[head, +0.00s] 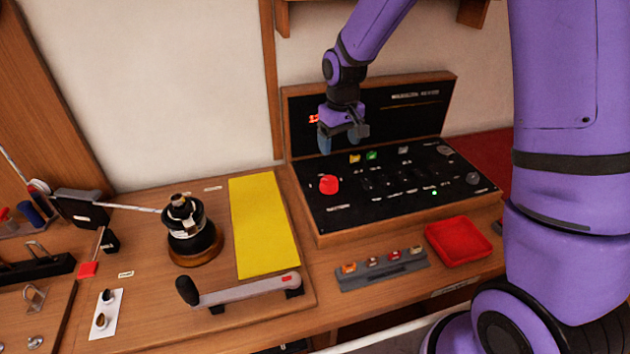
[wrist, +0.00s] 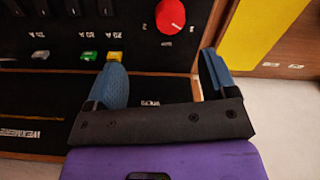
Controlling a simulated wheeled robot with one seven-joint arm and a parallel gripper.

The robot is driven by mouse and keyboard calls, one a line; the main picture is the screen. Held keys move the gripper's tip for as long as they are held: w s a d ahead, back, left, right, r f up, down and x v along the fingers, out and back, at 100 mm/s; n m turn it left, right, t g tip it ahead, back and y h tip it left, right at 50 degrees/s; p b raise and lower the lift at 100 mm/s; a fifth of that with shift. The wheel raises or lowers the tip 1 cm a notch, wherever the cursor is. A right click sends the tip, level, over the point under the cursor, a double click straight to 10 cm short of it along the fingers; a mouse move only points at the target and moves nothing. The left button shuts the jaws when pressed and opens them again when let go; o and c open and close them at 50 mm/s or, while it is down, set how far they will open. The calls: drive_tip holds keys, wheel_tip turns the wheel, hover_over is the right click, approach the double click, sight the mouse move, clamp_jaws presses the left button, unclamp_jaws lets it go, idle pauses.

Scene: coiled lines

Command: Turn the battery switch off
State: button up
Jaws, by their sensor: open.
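A red round knob (head: 329,185), which I take to be the battery switch, sits at the left side of the black panel (head: 400,216). It also shows in the wrist view (wrist: 171,16) at the top, with a white mark on its face. My gripper (head: 343,138) hangs above the back of the panel, behind and above the red knob and apart from it. In the wrist view my gripper (wrist: 160,72) has its two blue fingers spread wide with nothing between them. The label by the knob is too small to read.
A yellow (head: 264,228) and a green switch (head: 372,155) stand near my gripper. A dark upright board (head: 420,97) rises behind the panel. A yellow sheet (head: 263,225), a winch (head: 190,232) and a crank handle (head: 245,290) lie left; a red tray (head: 459,242) is in front.

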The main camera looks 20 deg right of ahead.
sight(329, 180)
drive_tip(key=f, duration=0.4)
drive_tip(key=w+a+f, duration=0.1)
drive_tip(key=f, duration=0.8)
drive_tip(key=shift+w+a+f, duration=0.15)
drive_tip(key=shift+a+f, duration=0.1)
drive_tip(key=shift+a, duration=0.1)
drive_tip(key=c, duration=0.9)
